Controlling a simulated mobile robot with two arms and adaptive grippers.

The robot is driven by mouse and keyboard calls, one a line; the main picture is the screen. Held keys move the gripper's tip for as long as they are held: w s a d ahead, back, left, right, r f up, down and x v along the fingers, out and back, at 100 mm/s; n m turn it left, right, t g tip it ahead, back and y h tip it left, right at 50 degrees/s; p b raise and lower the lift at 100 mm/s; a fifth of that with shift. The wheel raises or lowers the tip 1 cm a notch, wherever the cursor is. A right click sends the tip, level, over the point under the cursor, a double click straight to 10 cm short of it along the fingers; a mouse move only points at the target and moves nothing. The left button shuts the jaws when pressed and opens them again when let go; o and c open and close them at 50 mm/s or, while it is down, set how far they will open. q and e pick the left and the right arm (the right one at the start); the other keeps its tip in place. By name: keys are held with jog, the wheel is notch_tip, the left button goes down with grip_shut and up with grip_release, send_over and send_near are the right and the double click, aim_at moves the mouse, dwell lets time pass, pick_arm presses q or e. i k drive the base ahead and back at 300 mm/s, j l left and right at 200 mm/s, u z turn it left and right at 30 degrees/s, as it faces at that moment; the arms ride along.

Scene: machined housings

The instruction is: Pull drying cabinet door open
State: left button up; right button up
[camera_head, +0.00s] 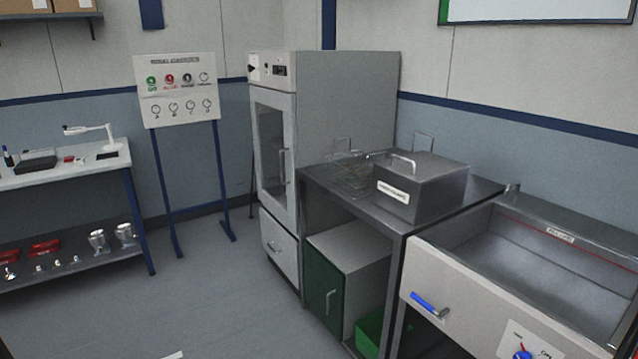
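The drying cabinet (345,110) is a tall light-grey unit against the back wall, near the middle of the head view. Its door (267,150) has a white frame with a dark glass window and faces left. The door looks shut. A vertical bar handle (283,165) sits on the door's right side. A control panel is above the door, and a lower drawer front (279,248) with its own handle is below it. Neither of my grippers shows in the head view.
A steel table (325,178) with a lidded metal box (432,190) stands right of the cabinet, above a green cabinet (324,291). A sink basin (540,270) is at right. A sign stand (178,90) and workbench (60,174) are left. The floor before the cabinet is clear.

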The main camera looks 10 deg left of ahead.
aim_at(277, 98)
jog(key=i+j+u, duration=0.15)
jog(key=i+u, duration=0.85)
jog(key=i+l, duration=0.05)
jog(key=i, duration=0.05)
